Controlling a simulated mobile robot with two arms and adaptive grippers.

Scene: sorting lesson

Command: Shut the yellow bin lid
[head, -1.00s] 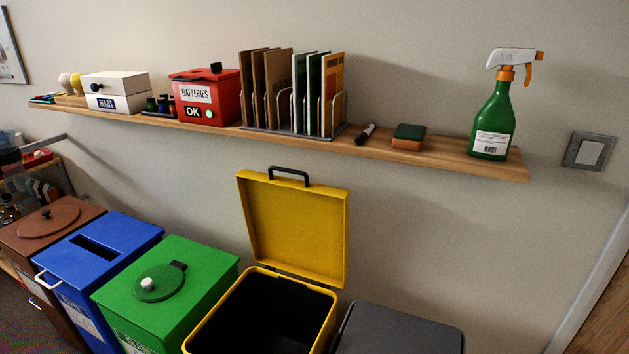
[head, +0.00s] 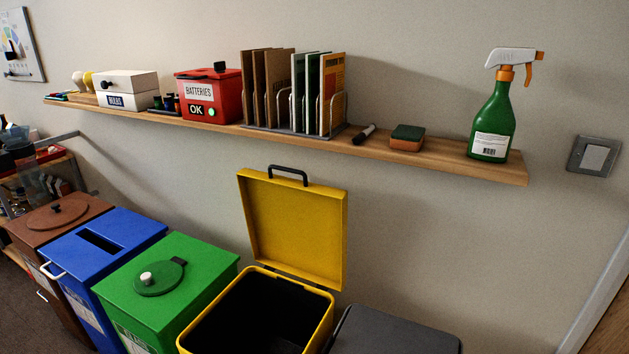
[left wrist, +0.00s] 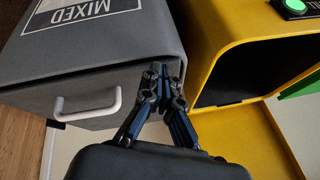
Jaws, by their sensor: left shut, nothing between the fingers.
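The yellow bin (head: 327,311) stands open in the head view, with its dark inside showing. Its yellow lid (head: 295,228) is raised upright against the wall at the back edge, with a dark handle (head: 288,171) on top. In the left wrist view, the yellow bin (left wrist: 208,32) is at the upper right and its lid (left wrist: 240,140) at the lower right. My left gripper (left wrist: 166,72) is shut and empty, in front of the grey bin and beside the yellow bin. Neither gripper shows in the head view.
A grey bin marked MIXED (left wrist: 95,65) with a white handle (left wrist: 88,108) adjoins the yellow bin. Green (head: 205,262), blue (head: 135,228) and brown (head: 90,212) bins stand left. A wooden shelf (head: 450,164) with a spray bottle (head: 492,120) and boxes runs above the lid.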

